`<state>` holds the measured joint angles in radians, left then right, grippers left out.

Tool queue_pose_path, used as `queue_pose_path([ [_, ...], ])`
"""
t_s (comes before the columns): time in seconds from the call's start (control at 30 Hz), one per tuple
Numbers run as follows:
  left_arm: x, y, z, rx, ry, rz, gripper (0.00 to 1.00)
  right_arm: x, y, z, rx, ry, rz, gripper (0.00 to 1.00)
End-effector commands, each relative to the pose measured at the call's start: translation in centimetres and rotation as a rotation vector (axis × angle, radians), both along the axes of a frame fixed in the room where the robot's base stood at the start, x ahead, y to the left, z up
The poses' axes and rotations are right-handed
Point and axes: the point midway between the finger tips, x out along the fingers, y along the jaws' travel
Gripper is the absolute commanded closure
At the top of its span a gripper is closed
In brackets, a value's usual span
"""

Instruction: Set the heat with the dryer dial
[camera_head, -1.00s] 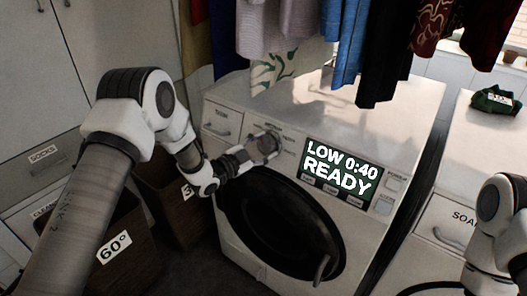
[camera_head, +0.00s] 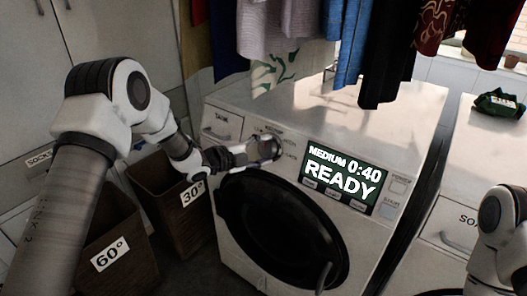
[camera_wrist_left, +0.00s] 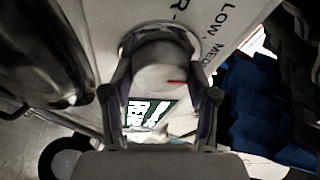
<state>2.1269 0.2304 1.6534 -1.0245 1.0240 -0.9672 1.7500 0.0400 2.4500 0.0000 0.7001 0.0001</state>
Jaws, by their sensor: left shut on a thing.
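The dryer (camera_head: 240,206) is white with a round black door. Its display (camera_head: 342,180) reads MEDIUM 0:40 READY. My left gripper (camera_head: 266,149) is at the dial on the control panel, left of the display, and hides much of the dial in the head view. In the left wrist view the grey round dial (camera_wrist_left: 160,72) has a short red mark on its face and sits between the two fingers of my left gripper (camera_wrist_left: 160,95), which are shut on it. Printed words LOW and MED show beside it. My right gripper is out of view; part of my right arm shows at the right edge.
Clothes (camera_head: 350,45) hang above the dryer top. A second white machine (camera_head: 455,205) stands at the right, with a dark green folded cloth (camera_head: 497,102) on it. Brown baskets marked 30° (camera_head: 160,190) and 60° (camera_head: 125,225) stand at the left.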

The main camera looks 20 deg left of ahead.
Motion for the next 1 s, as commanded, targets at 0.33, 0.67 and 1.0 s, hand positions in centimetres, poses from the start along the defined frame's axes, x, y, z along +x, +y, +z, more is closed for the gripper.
queue_pose_path([
  [0.33,0.0,-0.1,-0.1,0.009,-0.002,-0.005,0.76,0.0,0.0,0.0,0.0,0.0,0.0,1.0],
  [0.67,0.0,0.0,-0.1,0.008,-0.001,-0.005,0.16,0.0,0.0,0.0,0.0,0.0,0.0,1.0],
  [1.0,-1.7,1.5,0.4,0.005,-0.001,0.001,0.16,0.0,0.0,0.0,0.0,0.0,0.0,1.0],
])
